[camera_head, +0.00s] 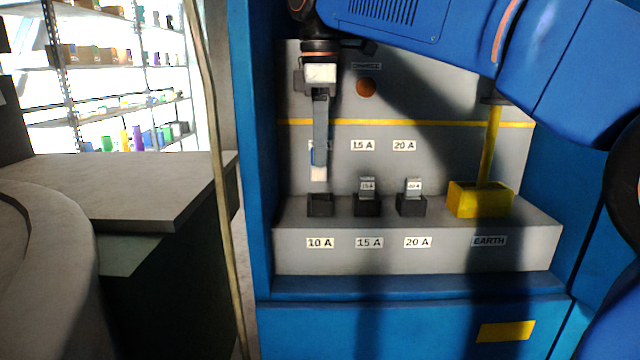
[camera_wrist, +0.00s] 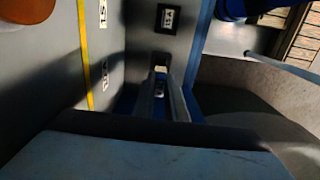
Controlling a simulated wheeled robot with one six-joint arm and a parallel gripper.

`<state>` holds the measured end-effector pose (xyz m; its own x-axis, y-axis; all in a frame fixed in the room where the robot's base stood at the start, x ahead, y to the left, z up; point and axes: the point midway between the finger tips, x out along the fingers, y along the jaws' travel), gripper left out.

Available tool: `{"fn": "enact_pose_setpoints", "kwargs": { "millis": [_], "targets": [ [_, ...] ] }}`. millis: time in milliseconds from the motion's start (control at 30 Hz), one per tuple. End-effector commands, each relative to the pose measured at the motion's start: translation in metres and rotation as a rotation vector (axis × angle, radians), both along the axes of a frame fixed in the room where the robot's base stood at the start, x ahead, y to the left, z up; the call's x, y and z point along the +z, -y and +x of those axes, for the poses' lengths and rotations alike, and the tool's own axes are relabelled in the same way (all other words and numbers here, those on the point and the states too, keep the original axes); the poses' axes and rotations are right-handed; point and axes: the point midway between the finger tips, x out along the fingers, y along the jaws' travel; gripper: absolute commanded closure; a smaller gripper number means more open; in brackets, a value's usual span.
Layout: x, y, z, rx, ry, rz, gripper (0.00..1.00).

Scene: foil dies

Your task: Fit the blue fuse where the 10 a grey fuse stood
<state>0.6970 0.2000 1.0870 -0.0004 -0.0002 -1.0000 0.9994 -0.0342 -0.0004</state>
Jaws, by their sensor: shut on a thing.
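My gripper (camera_head: 320,148) points down in front of the grey panel, shut on the blue fuse (camera_head: 318,173). A blue edge and pale lower end of the fuse show below and beside the fingers; the rest is hidden. The black 10 A holder (camera_head: 320,206) is empty, and the fuse hangs a little above it, apart from it. In the wrist view my gripper's fingers (camera_wrist: 161,82) are close together, with little of the fuse clear between them. The 10 A grey fuse is not seen.
Grey fuses stand in the 15 A holder (camera_head: 367,206) and the 20 A holder (camera_head: 411,206), close to the right. A yellow earth block (camera_head: 480,200) with an upright yellow rod stands farther right. The blue cabinet side (camera_head: 256,150) bounds the left. My arm shades the panel.

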Motion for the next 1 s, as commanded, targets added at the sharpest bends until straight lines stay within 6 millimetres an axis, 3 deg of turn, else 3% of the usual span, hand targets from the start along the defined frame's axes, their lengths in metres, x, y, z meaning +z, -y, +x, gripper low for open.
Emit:
{"fn": "enact_pose_setpoints", "kwargs": {
  "millis": [500,767,800,867,1000],
  "targets": [
    [-0.057,0.0,0.0,0.0,-0.004,-0.003,1.0],
    [-0.061,-0.001,0.0,0.0,0.0,0.001,1.0],
    [-0.061,-0.001,0.0,0.0,0.0,0.001,0.86],
    [-0.061,-0.001,0.0,0.0,0.001,0.001,0.72],
    [-0.06,0.0,0.0,0.0,0.001,0.001,0.7]
  ]
}}
